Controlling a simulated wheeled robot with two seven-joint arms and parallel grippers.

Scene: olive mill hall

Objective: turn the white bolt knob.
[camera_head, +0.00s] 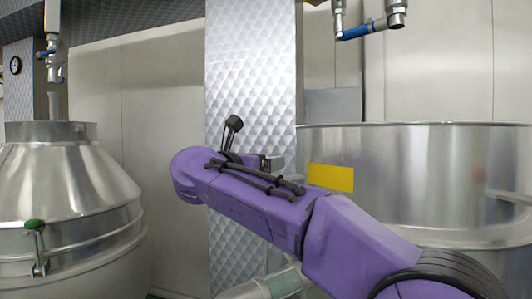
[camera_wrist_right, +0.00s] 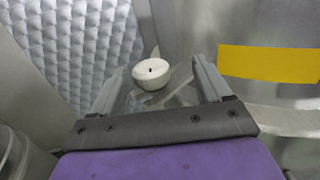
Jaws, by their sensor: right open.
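The white bolt knob (camera_wrist_right: 151,75) is a round, pale cap with a small dark mark, seen in the right wrist view. My right gripper (camera_wrist_right: 160,69) is open, with one grey finger on each side of the knob in the picture. The knob lies nearer the left finger, and a wider gap shows at the right finger. I cannot tell whether the fingertips reach around the knob or stop short of it. In the head view my purple right arm crosses the middle and hides the knob and the fingers. My left gripper is in neither view.
A quilted metal column (camera_head: 250,60) stands behind my right arm. A large steel vat (camera_head: 430,165) with a yellow plate (camera_head: 331,178) is at the right. A steel conical vessel (camera_head: 65,185) with a green-knobbed lever (camera_head: 34,224) is at the left. Blue-handled valves (camera_head: 360,32) hang above.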

